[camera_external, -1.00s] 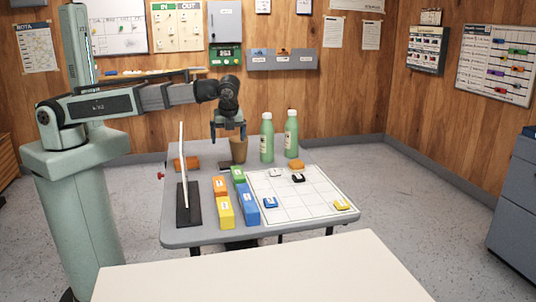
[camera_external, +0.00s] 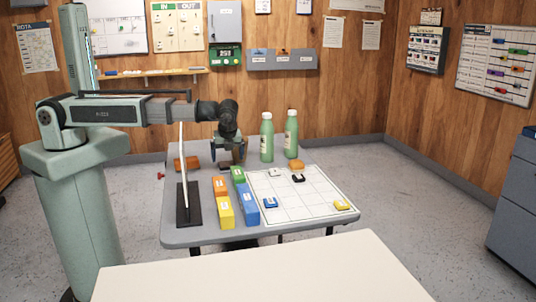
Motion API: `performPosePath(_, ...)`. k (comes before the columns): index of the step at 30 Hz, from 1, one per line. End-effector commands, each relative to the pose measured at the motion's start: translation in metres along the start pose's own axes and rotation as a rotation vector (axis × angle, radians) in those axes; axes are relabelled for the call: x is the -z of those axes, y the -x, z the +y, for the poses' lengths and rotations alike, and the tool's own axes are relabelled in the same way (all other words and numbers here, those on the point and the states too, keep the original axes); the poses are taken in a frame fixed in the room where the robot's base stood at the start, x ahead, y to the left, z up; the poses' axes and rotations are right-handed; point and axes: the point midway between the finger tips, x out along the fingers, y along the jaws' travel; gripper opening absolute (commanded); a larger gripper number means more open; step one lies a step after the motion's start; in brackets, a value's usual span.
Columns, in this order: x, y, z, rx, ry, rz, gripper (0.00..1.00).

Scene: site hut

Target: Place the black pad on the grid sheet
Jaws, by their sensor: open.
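A small black pad (camera_external: 298,178) with a white mark lies on the grid sheet (camera_external: 312,205), near its back edge. My gripper (camera_external: 230,161) points down over the back part of the table, left of the sheet and apart from the pad. Its fingers are apart, and I see no object held. A brown cup (camera_external: 232,153) is mostly hidden behind or between the fingers; I cannot tell whether they touch it.
Two green bottles (camera_external: 267,138) stand at the back of the table. Orange, yellow, green and blue blocks (camera_external: 249,205) line the sheet's left side.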

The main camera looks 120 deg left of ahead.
Motion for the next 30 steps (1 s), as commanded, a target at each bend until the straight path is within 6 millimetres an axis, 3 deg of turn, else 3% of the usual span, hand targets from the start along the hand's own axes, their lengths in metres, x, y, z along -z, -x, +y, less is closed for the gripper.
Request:
performPosePath(9, 0.0, -0.035, 0.002, 0.0, 0.001, 0.0, 1.0)
performPosePath(17, 0.0, -0.037, 0.001, 0.001, 0.001, 0.001, 1.0)
performPosePath(30, 0.0, -0.037, 0.001, 0.001, 0.001, 0.001, 0.59)
